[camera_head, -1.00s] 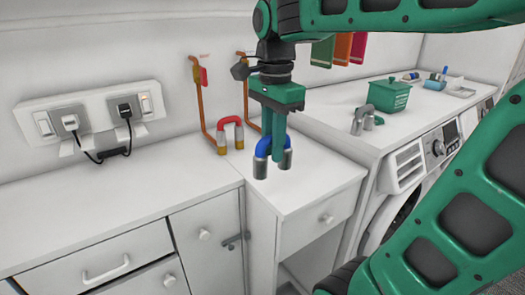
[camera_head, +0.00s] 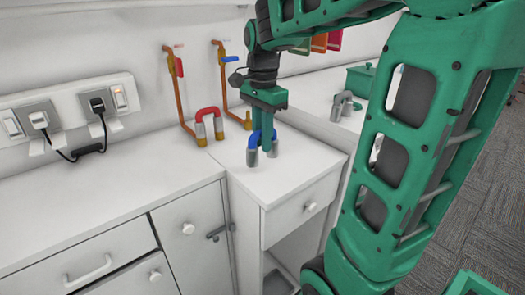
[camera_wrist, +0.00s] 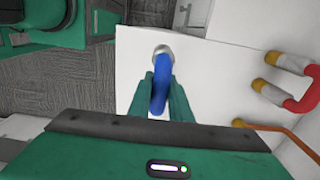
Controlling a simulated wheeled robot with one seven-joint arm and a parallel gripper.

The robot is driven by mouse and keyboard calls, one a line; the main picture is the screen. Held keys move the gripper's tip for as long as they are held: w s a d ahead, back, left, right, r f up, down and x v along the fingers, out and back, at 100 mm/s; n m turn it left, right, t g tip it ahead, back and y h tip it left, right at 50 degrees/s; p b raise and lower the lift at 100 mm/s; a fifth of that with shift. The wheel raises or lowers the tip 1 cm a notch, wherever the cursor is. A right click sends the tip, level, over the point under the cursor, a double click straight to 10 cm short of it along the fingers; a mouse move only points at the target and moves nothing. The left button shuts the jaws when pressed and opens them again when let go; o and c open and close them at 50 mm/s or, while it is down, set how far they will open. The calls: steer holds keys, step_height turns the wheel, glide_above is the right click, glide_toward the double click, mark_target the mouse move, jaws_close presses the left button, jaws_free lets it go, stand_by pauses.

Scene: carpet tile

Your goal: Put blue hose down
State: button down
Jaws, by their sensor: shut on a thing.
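The blue hose (camera_head: 253,141) is a short arched piece with grey metal ends, upright over the white counter (camera_head: 285,185). My gripper (camera_head: 266,146) points down and is shut on the hose. In the wrist view the blue hose (camera_wrist: 160,90) sits between the two green fingers (camera_wrist: 160,98), with one grey end showing beyond them. Its ends look at or very near the counter top; I cannot tell whether they touch.
A red hose (camera_head: 208,113) stands on the counter to the left, near two copper pipes (camera_head: 182,95) on the wall. A grey hose (camera_head: 343,104) and a green box (camera_head: 360,79) are farther right. Clear counter lies left, with sockets (camera_head: 70,112) above it.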

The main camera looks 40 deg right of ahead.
steer(key=shift+w+d+f, duration=0.45)
steer(key=shift+d+f, duration=0.05)
steer(key=shift+d, duration=0.15)
steer(key=shift+f, duration=2)
steer(key=shift+f, duration=0.1)
steer(key=c, duration=1.6)
jaws_free()
steer(key=shift+c, duration=0.2)
